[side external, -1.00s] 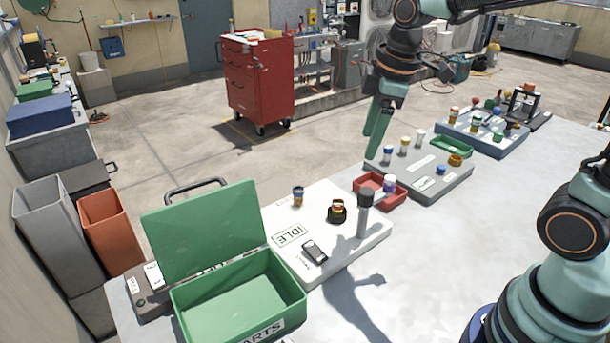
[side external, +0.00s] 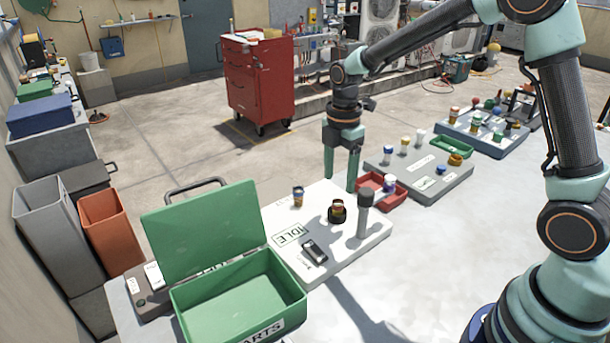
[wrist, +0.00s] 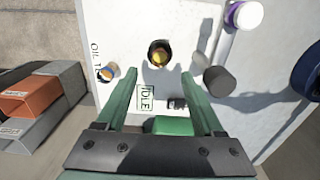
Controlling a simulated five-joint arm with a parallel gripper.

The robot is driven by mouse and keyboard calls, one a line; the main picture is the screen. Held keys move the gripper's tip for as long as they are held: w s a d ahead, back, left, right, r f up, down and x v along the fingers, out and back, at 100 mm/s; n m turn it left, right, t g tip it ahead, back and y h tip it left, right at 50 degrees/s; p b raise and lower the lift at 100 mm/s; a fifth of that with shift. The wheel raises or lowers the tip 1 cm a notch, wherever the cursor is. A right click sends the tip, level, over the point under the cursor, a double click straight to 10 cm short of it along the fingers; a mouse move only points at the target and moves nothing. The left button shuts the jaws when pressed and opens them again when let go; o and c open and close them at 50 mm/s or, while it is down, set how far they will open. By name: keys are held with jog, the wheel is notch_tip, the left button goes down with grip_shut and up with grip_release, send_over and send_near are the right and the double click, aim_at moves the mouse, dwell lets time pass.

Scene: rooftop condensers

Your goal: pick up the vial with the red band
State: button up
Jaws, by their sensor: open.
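My gripper (side external: 341,181) is open and empty, pointing down above the back right part of the white board (side external: 285,262). No red band can be clearly made out on any vial. A small vial with blue and orange-brown bands (side external: 298,196) stands at the board's back left; it shows left of the fingers in the wrist view (wrist: 109,72). An amber vial (side external: 337,206) sits in a black round holder, and shows beyond and between my fingers (wrist: 165,85) in the wrist view (wrist: 160,57). More small vials (side external: 404,145) stand on the grey board.
A tall dark-capped post (side external: 364,215) stands close right of the amber vial. An open green box (side external: 240,300) is at the front left. The bench's front right is bare.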

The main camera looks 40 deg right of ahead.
aim_at(338, 201)
jog(key=shift+d+f, duration=0.1)
jog(key=shift+f, duration=2.9)
jog(key=shift+c, duration=0.3)
grip_shut()
